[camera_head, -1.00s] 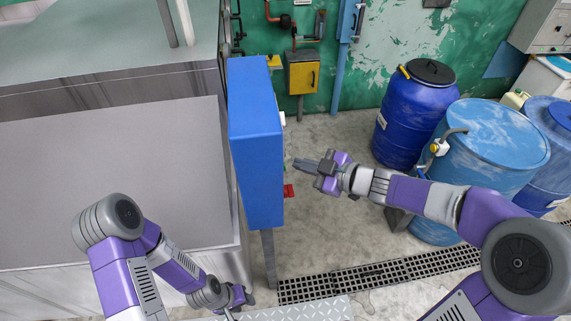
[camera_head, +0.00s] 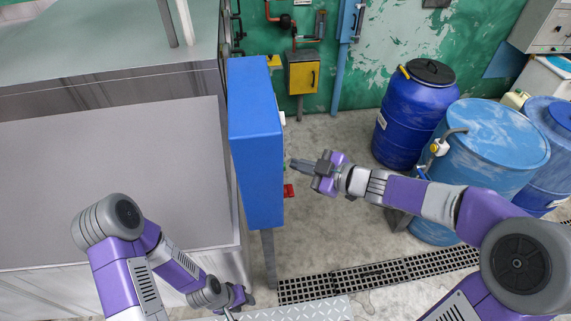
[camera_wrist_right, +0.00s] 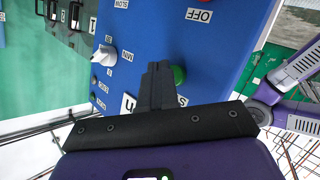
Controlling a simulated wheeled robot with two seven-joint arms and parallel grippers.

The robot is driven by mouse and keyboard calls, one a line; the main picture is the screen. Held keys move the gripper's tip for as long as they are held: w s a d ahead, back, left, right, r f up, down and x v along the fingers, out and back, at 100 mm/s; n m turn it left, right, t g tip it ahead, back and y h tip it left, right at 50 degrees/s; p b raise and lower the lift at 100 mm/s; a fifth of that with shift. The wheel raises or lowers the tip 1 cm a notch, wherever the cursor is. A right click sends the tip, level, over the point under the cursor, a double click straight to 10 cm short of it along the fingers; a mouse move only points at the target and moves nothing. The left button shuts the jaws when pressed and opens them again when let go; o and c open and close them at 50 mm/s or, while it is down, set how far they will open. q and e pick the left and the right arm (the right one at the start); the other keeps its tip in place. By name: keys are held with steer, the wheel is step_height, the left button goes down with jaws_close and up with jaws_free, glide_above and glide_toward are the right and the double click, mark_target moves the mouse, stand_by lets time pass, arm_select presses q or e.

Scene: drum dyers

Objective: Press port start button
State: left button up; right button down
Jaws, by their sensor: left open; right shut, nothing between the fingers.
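The blue control box (camera_head: 256,140) stands upright at the middle of the head view, its controls on its right-hand side face. In the right wrist view its blue panel (camera_wrist_right: 225,45) carries upside-down labels and a green button (camera_wrist_right: 179,75), partly hidden behind my fingers. My right gripper (camera_head: 292,164) is shut and empty, its fingertips pointing left at the panel, close to it. In the right wrist view the shut fingers (camera_wrist_right: 158,72) overlap the green button's left edge; I cannot tell whether they touch it. My left gripper (camera_head: 238,302) is open, low near the box's post.
A white knob (camera_wrist_right: 104,55) sits on the panel, left of my fingers in the wrist view. A red part (camera_head: 289,190) juts out from the box below my right gripper. Blue barrels (camera_head: 414,115) stand to the right. A grey tank (camera_head: 110,170) lies left of the box.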

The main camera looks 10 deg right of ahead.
steer(key=shift+a, duration=0.55)
stand_by(0.7)
stand_by(0.3)
steer(key=shift+d+p, duration=0.5)
steer(key=shift+d, duration=0.4)
steer(key=d+p, duration=0.2)
steer(key=d, duration=0.3)
steer(key=shift+w+p, duration=0.1)
steer(key=shift+p, duration=0.25)
stand_by(0.4)
